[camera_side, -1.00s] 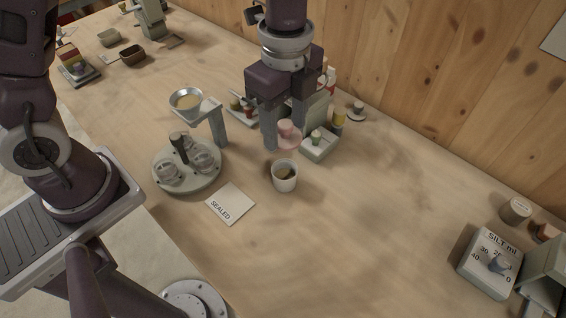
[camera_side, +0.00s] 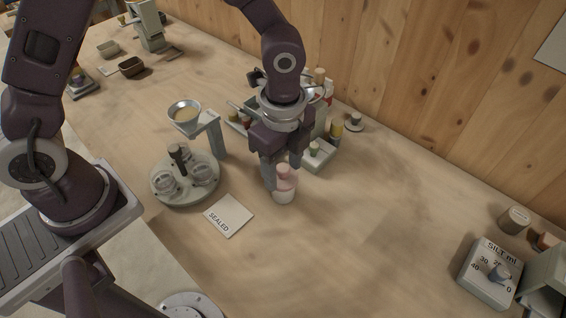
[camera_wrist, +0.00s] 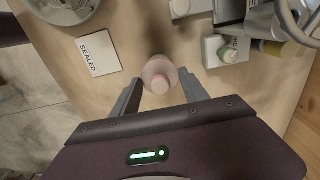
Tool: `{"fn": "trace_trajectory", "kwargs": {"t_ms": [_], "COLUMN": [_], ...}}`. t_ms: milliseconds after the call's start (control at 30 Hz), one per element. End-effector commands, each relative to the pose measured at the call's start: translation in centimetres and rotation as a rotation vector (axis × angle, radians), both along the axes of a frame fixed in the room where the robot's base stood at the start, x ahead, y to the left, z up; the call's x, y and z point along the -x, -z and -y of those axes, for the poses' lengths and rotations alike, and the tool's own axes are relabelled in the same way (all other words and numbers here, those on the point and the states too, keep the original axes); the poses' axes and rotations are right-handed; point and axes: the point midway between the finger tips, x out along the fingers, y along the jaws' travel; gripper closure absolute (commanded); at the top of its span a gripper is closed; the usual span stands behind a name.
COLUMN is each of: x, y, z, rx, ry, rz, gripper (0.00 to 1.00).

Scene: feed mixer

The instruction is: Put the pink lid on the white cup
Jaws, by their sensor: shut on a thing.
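The pink lid (camera_side: 285,174), a disc with a knob, is between the fingers of my gripper (camera_side: 282,171), which is shut on it. The white cup (camera_side: 283,196) stands upright on the table directly under the lid. The lid covers the cup's mouth; I cannot tell whether it is fully seated. In the wrist view, the lid (camera_wrist: 159,75) lies between the fingertips of my gripper (camera_wrist: 161,80), and the cup is mostly hidden beneath it.
A white card marked SEALED (camera_side: 228,215) lies left of the cup. A round platform with glass jars (camera_side: 186,190) and a funnel stand (camera_side: 214,135) are farther left. A pale box with small bottles (camera_side: 318,157) stands close behind right.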

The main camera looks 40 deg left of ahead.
Motion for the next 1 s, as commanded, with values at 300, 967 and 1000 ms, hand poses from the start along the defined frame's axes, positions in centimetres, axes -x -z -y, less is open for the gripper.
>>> {"fn": "trace_trajectory", "kwargs": {"t_ms": [300, 967, 1000], "x": [0.0, -0.1, -0.1], "y": [0.2, -9.9, -10.7], "z": [0.0, 0.0, 0.0], "rx": [0.000, 0.001, 0.001], "ry": [0.000, -0.002, -0.001], "rz": [-0.001, 0.005, 0.004], "gripper": [0.26, 0.26, 0.26]}}
